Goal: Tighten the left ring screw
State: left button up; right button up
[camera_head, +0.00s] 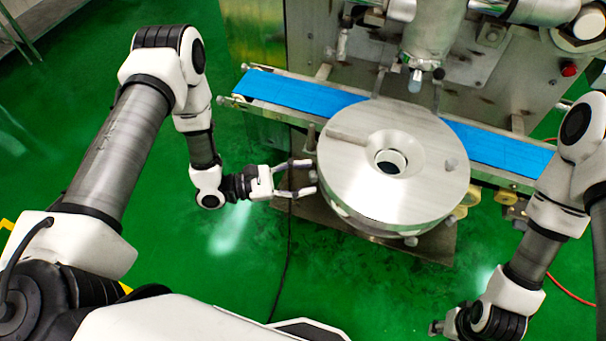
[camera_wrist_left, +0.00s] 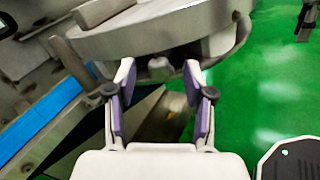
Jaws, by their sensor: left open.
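The round metal ring assembly (camera_head: 350,190) of the machine has a wide disc top with a hole in the middle. In the left wrist view, its rim (camera_wrist_left: 165,35) spans the top, and a small grey screw knob (camera_wrist_left: 160,70) sits under it, between my fingertips. My left gripper (camera_head: 304,178) is open at the left side of the disc, its fingers pointing at the rim; it also shows in the left wrist view (camera_wrist_left: 158,72). I cannot tell whether either finger touches the knob. My right gripper (camera_head: 437,327) is low at the right, mostly hidden behind its own wrist.
A blue conveyor belt (camera_head: 300,93) runs behind the disc, left and right of it. A nozzle (camera_head: 416,80) hangs above the belt. Green floor in front is clear apart from a cable.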

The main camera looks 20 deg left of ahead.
pick_arm(q)
grip_shut()
